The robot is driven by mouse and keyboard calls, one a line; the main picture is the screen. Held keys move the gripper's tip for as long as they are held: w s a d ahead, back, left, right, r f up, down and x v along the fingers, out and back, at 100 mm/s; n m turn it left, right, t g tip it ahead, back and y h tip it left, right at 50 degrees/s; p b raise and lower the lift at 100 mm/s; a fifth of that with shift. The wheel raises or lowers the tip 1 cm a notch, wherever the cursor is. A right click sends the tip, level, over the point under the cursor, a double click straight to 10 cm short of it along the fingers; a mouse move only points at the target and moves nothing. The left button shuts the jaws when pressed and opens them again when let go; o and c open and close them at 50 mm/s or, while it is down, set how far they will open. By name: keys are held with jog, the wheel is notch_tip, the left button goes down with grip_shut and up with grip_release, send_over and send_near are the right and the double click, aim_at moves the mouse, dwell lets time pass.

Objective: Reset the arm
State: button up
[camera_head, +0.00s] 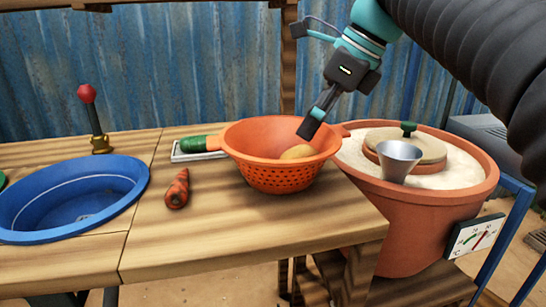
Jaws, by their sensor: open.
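My gripper (314,122) is at the upper right of the orange colander and points down over its right part. Its dark fingers are seen edge-on, and the tips sit at or above the rim; I cannot tell the exact height. The orange colander (277,179) stands upright on the wooden table. A round tan thing (298,152) lies inside it, just below and left of the fingertips, and I see nothing held between them. My arm comes in from the top right.
A blue basin (35,228) is at the left. A carrot (177,189), a cucumber (198,143) on a pale tray and a red-knobbed lever (88,95) are on the table (250,239). A terracotta pot (415,215) with a lid and metal funnel (398,160) stands right. The front table is clear.

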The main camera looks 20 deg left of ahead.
jog(key=v, duration=0.4)
jog(key=shift+d+r, duration=0.2)
jog(key=shift+r, duration=0.1)
jog(key=shift+d, duration=0.2)
jog(key=s+d+f+n+t+h+p, duration=0.1)
jog(key=s+d+f+n, duration=0.4)
jog(key=f, duration=0.4)
jog(key=s+d+f+n+t+h+p, duration=0.1)
jog(key=s+d+f+n+t+h, duration=0.1)
jog(key=s+d+f+n, duration=0.3)
jog(key=s+d+f+n+t+h+p, duration=0.1)
jog(key=s+d+f+n+t+h, duration=0.1)
jog(key=s+d+f+n, duration=0.3)
jog(key=d+f+n, duration=0.3)
jog(key=d+f, duration=0.4)
jog(key=f, duration=0.2)
jog(key=shift+d+n, duration=0.2)
jog(key=shift+n, duration=0.1)
